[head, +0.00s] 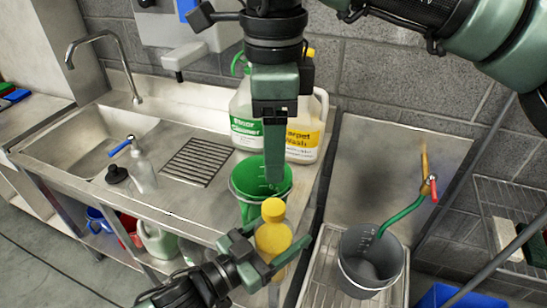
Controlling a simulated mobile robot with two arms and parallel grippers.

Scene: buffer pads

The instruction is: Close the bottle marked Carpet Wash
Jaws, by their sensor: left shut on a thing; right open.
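The white jug labelled Carpet Wash (304,143) stands at the back of the steel counter, beside a jug labelled Floor Cleaner (246,130). A yellow part (311,53), likely its cap, shows at its top; my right gripper hides much of the jug, so I cannot tell how the cap sits. My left gripper (272,262) is shut on a small yellow bottle (273,240) with a yellow cap, held upright near the counter's front edge.
A grey bucket (371,262) with a green hose stands at right. A drain grille (197,160) lies on the counter.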

